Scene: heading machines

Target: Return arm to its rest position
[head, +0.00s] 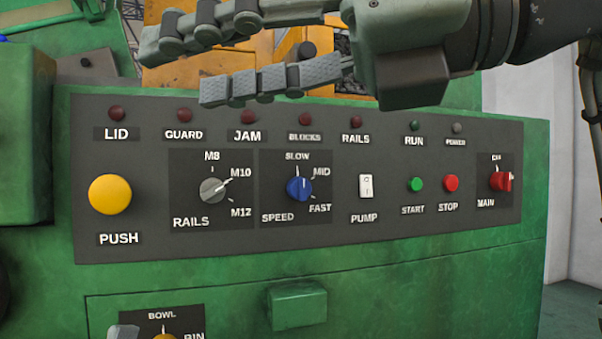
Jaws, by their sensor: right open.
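My right gripper (180,68) comes in from the upper right and points left, in front of the top edge of a green machine's control panel (330,238). Its two fingers are apart with nothing between them. It is above the panel's knobs and buttons and appears clear of them. My left gripper is not in view. The panel carries a yellow PUSH button (110,194), a grey RAILS knob (213,190) pointing toward M10, a blue SPEED knob (298,188), a white PUMP switch (366,186) and a red MAIN switch (500,182).
A green START button (416,184) and a red STOP button (451,183) sit beside the MAIN switch. The indicator lamps along the top look dark. A BOWL/BIN selector (163,336) is cut off at the bottom. A green box (25,140) juts out at the left.

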